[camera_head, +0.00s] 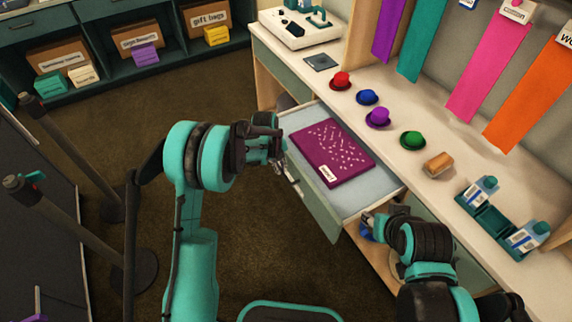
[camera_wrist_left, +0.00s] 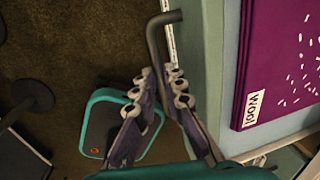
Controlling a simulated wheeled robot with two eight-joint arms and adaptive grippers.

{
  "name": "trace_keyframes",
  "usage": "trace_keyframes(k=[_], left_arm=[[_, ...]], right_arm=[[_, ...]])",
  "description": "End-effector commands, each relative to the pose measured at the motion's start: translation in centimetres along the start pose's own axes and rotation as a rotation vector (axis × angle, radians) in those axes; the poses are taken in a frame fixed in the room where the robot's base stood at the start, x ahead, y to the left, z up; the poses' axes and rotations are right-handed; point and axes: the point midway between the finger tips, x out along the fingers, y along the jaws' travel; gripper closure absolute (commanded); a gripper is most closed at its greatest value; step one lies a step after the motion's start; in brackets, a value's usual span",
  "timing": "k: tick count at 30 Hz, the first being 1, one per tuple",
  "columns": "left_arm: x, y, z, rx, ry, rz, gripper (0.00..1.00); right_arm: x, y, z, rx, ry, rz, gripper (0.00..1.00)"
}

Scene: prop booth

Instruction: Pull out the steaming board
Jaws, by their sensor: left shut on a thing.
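A pulled-out drawer (camera_head: 365,202) with a pale inside juts from the long bench. A purple board (camera_head: 330,152) with pale flecks and a white label lies flat in it. In the left wrist view the board (camera_wrist_left: 275,60) shows the label "Wool". My left gripper (camera_head: 277,162) is at the drawer's front. In the left wrist view its fingers (camera_wrist_left: 163,85) are shut on the grey bar handle (camera_wrist_left: 153,38). My right gripper (camera_head: 374,220) is by the drawer's right front corner; its fingers are too small to read.
The bench top (camera_head: 390,175) holds small red (camera_head: 340,81), blue (camera_head: 367,97), purple (camera_head: 378,117) and green (camera_head: 412,140) hats, a tan roll (camera_head: 438,164) and a teal bottle rack (camera_head: 490,222). Barrier posts (camera_head: 70,220) stand at left. The floor before the drawer is clear.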

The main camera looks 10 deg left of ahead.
Motion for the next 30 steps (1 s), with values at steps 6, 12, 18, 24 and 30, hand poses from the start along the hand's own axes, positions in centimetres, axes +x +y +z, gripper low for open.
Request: trace_keyframes(k=[6, 12, 18, 24, 30], left_arm=[[-0.1, 0.5, 0.0, 0.0, -0.001, 0.001, 1.0], [-0.1, 0.5, 0.0, 0.0, -0.001, 0.001, 1.0], [-0.1, 0.4, 0.0, 0.0, -0.001, 0.001, 0.68], [-0.1, 0.4, 0.0, 0.0, -0.001, 0.0, 0.68], [-1.5, 0.4, 0.0, 0.0, -0.001, 0.0, 0.68]], right_arm=[[0.0, 0.0, 0.0, 0.0, 0.0, 0.0, 0.6], [0.0, 0.0, 0.0, 0.0, 0.0, 0.0, 0.6], [0.0, 0.0, 0.0, 0.0, 0.0, 0.0, 0.6], [0.0, 0.0, 0.0, 0.0, 0.0, 0.0, 0.6], [0.0, 0.0, 0.0, 0.0, 0.0, 0.0, 0.6]])
